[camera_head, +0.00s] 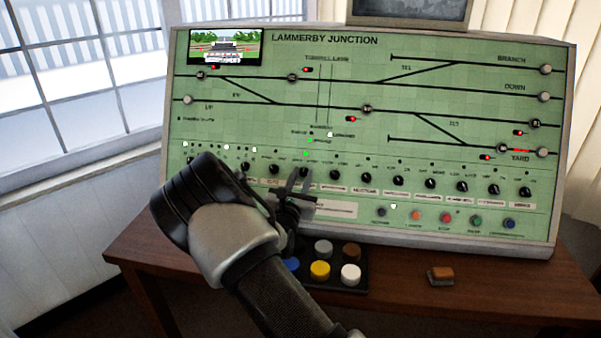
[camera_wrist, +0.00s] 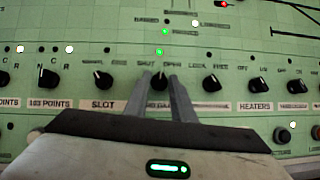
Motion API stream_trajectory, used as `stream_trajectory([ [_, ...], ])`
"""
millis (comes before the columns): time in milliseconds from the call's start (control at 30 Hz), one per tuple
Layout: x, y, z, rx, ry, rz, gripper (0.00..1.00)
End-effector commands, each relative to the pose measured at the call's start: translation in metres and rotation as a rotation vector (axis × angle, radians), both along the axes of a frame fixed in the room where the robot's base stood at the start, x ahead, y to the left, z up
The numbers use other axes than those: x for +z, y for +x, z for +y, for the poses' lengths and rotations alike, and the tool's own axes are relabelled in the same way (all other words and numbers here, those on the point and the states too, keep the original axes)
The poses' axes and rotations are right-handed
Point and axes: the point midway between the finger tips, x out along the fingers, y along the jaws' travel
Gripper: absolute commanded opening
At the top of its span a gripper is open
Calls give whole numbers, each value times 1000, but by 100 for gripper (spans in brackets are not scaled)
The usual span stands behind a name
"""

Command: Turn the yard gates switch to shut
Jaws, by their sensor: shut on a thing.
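The green control panel (camera_head: 450,215) is titled LAMMERBY JUNCTION and carries a row of black rotary knobs. My gripper (camera_head: 297,180) is at this row, left of the panel's middle. In the wrist view my gripper (camera_wrist: 159,82) has its two fingers on either side of one black knob (camera_wrist: 160,83), shut on it. SHUT is printed at its upper left and OPEN at its upper right. Its name label is mostly hidden by the fingers; only letters like "GA" show. A green lamp (camera_wrist: 160,52) is lit above it. The knob's pointer direction cannot be told.
Neighbouring knobs stand close: the slot knob (camera_wrist: 103,81) on the left and the lock/free knob (camera_wrist: 211,83) on the right. A tray of coloured buttons (camera_head: 336,287) sits below on the wooden desk, with a brown block (camera_head: 440,276) to its right.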

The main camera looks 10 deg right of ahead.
Motion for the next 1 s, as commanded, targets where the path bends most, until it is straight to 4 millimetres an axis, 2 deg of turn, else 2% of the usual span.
stream_trajectory([
  [500, 6, -2, -7, 220, -395, 139, 0],
  [1000, 3, -2, -9, 333, -595, 205, 0],
])
